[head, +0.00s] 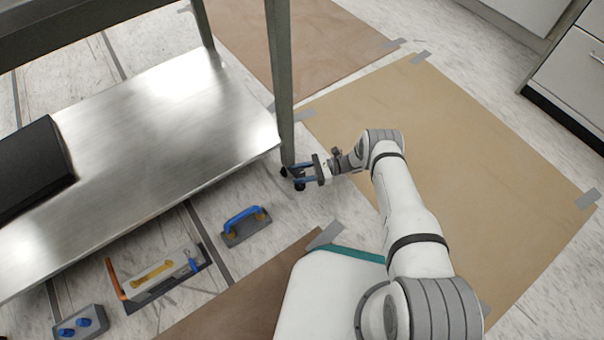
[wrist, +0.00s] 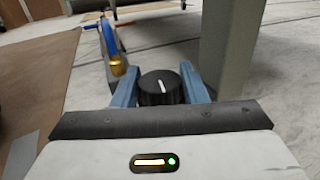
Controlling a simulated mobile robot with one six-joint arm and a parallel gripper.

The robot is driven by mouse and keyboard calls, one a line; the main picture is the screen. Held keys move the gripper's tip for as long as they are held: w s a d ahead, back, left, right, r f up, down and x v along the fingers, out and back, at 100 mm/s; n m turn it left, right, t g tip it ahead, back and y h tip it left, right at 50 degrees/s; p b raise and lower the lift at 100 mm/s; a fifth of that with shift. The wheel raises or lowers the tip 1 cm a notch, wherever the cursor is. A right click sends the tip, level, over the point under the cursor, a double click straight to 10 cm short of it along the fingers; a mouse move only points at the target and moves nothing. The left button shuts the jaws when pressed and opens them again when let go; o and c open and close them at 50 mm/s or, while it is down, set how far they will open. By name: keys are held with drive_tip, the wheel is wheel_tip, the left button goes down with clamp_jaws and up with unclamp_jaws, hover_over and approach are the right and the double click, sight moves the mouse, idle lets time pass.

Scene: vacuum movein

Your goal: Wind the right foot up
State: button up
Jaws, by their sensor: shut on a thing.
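A steel workbench has a front leg (head: 281,80) that ends at the floor beside my gripper (head: 298,174). In the wrist view the gripper (wrist: 160,84) has its two blue fingers on either side of a round black knob (wrist: 160,92) and is shut on it. The knob has a white line on top, pointing nearly straight up in the picture. The grey leg (wrist: 232,45) stands just behind and to the right of it there. In the head view the fingers largely hide the knob, and its joint to the leg cannot be made out.
Left of the gripper, a blue-handled float (head: 245,226) and a long tool with an orange handle (head: 155,277) lie on the floor. The bench's lower shelf (head: 180,110) is close by. Taped brown board (head: 470,150) covers open floor to the right.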

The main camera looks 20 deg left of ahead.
drive_tip(key=shift+s+a+n+g+h, duration=0.1)
drive_tip(key=shift+s+n+g+h, duration=0.05)
drive_tip(key=shift+n+g+h, duration=0.95)
drive_tip(key=shift+g, duration=0.5)
drive_tip(key=o, duration=1)
drive_tip(key=shift+c, duration=0.2)
